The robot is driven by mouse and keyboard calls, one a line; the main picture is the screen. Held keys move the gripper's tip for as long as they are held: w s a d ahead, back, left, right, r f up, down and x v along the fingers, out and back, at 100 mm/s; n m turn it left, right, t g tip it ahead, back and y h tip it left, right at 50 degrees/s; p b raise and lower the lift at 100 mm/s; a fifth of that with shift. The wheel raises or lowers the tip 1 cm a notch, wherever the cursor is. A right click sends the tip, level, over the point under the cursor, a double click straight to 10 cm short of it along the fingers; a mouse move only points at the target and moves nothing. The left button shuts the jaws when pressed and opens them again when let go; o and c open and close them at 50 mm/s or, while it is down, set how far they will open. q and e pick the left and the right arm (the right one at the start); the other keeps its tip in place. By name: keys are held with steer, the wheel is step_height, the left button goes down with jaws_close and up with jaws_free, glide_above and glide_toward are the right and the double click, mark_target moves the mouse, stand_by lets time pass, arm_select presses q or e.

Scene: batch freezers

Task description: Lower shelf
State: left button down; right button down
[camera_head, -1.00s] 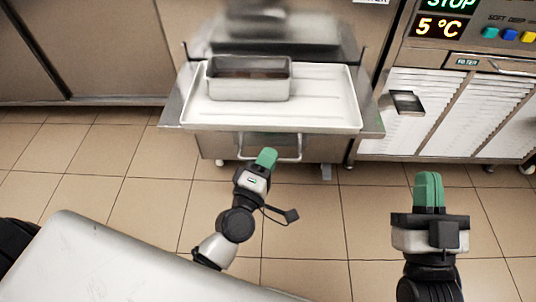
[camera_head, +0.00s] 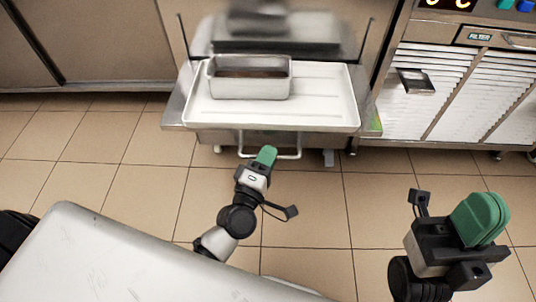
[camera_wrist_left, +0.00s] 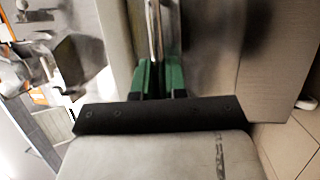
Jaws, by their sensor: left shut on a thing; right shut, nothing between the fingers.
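The metal shelf (camera_head: 372,118) juts out from the machine in the middle of the head view. It has a U-shaped handle (camera_head: 297,146) below its front edge. My left gripper (camera_head: 266,156) is at this handle, its green fingers shut on it. In the left wrist view a shiny bar runs up from between the green fingers (camera_wrist_left: 158,80). My right gripper (camera_head: 484,216) is shut and empty, in the air at the lower right, well apart from the shelf.
A white tray (camera_head: 325,110) lies on the shelf and bears a metal pan (camera_head: 250,88) with brown contents. A freezer with louvred white panels (camera_head: 470,90) stands at the right. The tiled floor (camera_head: 120,190) in front is clear.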

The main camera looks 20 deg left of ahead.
arm_select(q)
steer(key=shift+s+f, duration=0.1)
steer(key=shift+f, duration=0.2)
steer(key=c, duration=1.2)
jaws_free()
steer(key=p+v, duration=0.1)
steer(key=v, duration=0.9)
steer(key=shift+s, duration=0.35)
